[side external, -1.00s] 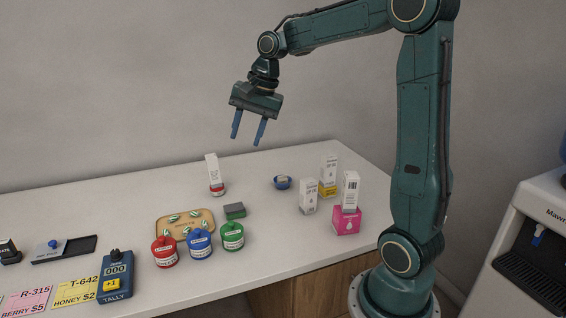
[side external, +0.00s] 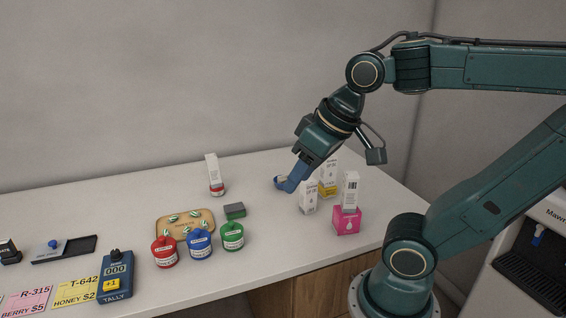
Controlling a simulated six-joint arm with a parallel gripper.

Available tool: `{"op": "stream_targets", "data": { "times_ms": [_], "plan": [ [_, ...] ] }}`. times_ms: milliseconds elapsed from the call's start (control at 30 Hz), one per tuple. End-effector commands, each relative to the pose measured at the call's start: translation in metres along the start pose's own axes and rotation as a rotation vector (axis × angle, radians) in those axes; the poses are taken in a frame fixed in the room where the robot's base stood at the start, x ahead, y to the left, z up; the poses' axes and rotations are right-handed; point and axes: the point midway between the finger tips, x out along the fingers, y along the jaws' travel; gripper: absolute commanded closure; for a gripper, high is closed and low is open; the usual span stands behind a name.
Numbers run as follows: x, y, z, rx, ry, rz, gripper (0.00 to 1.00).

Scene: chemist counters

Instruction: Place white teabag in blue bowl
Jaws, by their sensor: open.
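The small blue bowl (side external: 278,184) stands toward the back right of the counter, partly hidden by my gripper. A small pale item (side external: 282,178) shows in the bowl; it may be the white teabag, but it is too small to tell. My gripper (side external: 290,187) points down and left, with its blue fingers at the bowl's right side. The fingers overlap in this view, so the gap between them is hidden. They are open, and I see nothing held in them. Whether they touch the bowl cannot be told.
White boxes (side external: 309,197) stand close right of my gripper, some on a pink box (side external: 346,221) and a yellow one (side external: 328,190). Left are a green-grey block (side external: 235,211), a tray of candies (side external: 186,225), and red, blue and green jars (side external: 200,244). The counter behind the bowl is clear.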

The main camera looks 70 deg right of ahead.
Motion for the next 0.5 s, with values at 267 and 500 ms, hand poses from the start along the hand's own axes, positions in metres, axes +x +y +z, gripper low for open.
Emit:
{"op": "stream_targets", "data": {
  "times_ms": [267, 500],
  "plan": [
    [0.001, 0.000, 0.023, -0.125, 0.023, 0.001, 0.59],
    [0.001, 0.000, 0.024, -0.129, 0.022, 0.001, 0.59]
  ]
}}
